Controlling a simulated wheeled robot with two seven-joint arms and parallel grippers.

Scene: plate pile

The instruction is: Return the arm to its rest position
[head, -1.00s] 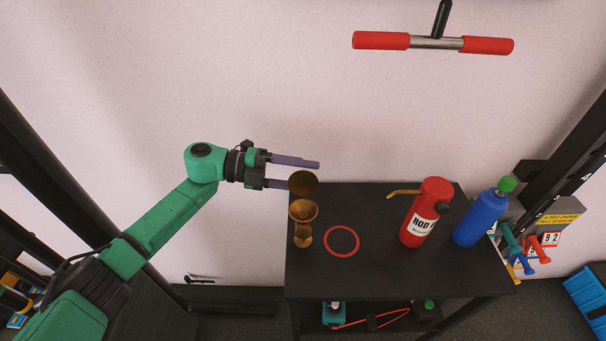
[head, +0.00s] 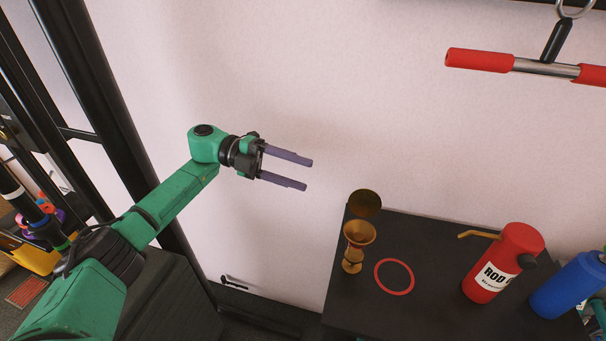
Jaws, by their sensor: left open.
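My left arm is green and comes in from the lower left of the head view. My left gripper (head: 296,173) has two purple fingers, spread apart, with nothing between them. It is in front of the pale wall, left of and apart from the black table (head: 430,313). My right gripper is not in view.
On the table stand a brass goblet (head: 356,245), a round brass piece (head: 365,204) behind it, a red ring (head: 410,276) lying flat, a red canister (head: 505,262) and a blue bottle (head: 568,286). A red-handled bar (head: 545,68) hangs upper right. Black rack posts (head: 95,90) stand left.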

